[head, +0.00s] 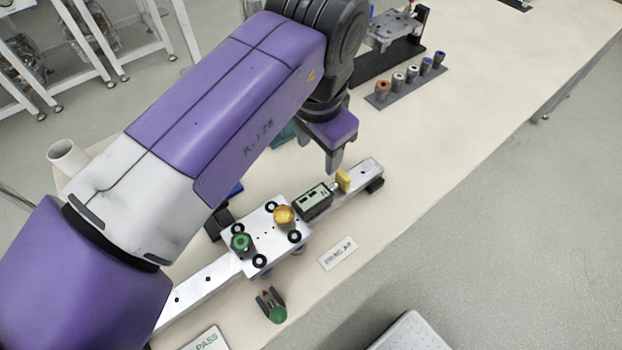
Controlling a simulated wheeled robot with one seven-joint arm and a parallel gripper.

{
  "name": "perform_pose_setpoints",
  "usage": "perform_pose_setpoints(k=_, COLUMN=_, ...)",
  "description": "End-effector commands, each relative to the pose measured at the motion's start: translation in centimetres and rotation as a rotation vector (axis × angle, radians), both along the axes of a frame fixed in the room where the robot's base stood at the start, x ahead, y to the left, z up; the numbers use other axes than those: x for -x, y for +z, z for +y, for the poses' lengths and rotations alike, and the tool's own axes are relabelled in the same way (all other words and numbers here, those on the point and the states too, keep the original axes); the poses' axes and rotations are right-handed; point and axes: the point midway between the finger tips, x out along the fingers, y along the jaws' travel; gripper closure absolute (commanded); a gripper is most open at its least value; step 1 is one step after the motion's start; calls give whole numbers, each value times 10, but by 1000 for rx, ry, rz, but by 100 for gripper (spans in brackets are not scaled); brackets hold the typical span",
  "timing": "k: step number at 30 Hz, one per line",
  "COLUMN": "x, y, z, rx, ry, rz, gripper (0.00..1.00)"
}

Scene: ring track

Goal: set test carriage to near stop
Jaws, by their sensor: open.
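A silver rail (193,288) runs diagonally across the table. The test carriage (262,232), a white plate with black rollers at its corners, sits around its middle. It bears a green knob (240,243) and a brass knob (283,215). A dark box with a pale display (314,201) sits just right of the plate. A yellow block (343,181) stands near the rail's upper right end. The lower left end of the rail is hidden behind my arm. My gripper (333,166) points down, open and empty, above and behind the yellow block, apart from the carriage.
A green-and-grey device (271,305) and a label card (338,253) lie in front of the rail. A PASS card (206,341) is at the bottom. A strip of coloured plugs (408,85) lies behind. A white cup (68,159) stands left. The table's right part is clear.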

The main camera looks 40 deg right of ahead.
Motion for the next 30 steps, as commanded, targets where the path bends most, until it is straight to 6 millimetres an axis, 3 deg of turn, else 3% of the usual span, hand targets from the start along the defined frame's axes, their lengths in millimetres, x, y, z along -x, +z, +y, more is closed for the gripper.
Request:
perform_pose_setpoints(k=3, x=21, y=-7, z=19, rx=-78, ry=-18, rz=93, gripper=45)
perform_pose_setpoints(k=7, x=32, y=-8, z=32, rx=-133, ry=-38, rz=138, gripper=45)
perform_pose_setpoints(k=11, x=34, y=-16, z=35, rx=-148, ry=-47, rz=144, gripper=45)
perform_pose_setpoints(k=24, x=33, y=-77, z=34, rx=-144, ry=-46, rz=140, gripper=45)
perform_pose_setpoints(k=30, x=33, y=-86, z=34, rx=-145, ry=-47, rz=138, gripper=45)
